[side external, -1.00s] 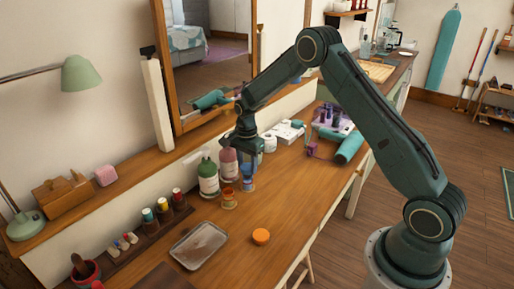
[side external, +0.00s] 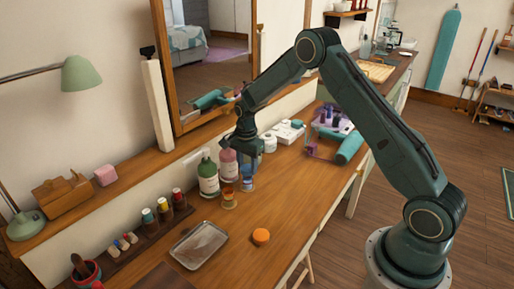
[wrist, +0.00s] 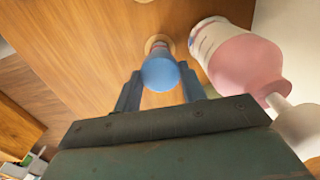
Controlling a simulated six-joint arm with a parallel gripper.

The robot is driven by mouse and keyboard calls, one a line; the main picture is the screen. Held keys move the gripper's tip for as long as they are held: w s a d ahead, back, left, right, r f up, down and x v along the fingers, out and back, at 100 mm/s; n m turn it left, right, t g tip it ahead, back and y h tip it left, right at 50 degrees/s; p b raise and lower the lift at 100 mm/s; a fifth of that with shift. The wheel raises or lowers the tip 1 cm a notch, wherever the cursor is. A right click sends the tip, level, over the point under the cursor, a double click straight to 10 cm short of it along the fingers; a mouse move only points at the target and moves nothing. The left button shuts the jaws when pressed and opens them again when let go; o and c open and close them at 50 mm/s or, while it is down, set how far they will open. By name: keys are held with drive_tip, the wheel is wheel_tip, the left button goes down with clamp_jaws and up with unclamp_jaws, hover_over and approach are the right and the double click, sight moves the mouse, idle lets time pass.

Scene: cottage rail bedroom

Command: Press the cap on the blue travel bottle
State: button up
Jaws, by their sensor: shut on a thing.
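The blue travel bottle (side external: 248,184) stands upright on the wooden table, beside an amber jar. My gripper (side external: 246,169) points down directly over it. In the wrist view, the two fingers (wrist: 160,76) are on either side of a smooth blue rounded piece, which I take to be the cap (wrist: 160,72). A narrower part with a pinkish-white band shows beyond it, towards the table. The seam between cap and bottle is hidden, so I cannot tell whether the cap is fully seated.
A pink pump bottle (side external: 228,165) stands close to the gripper, also in the wrist view (wrist: 245,60). A green bottle (side external: 208,180), the amber jar (side external: 229,200), an orange disc (side external: 261,236) and a metal tray (side external: 198,246) are nearby. The table's front right is clear.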

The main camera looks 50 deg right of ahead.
drive_tip(key=shift+f, duration=0.25)
idle(0.4)
drive_tip(key=o, duration=1.4)
drive_tip(key=shift+w+r, duration=0.1)
drive_tip(key=shift+w, duration=0.05)
drive_tip(key=shift+r, duration=0.15)
drive_tip(key=shift+o, duration=0.5)
drive_tip(key=shift+w+r, duration=0.1)
drive_tip(key=shift+r, duration=2.7)
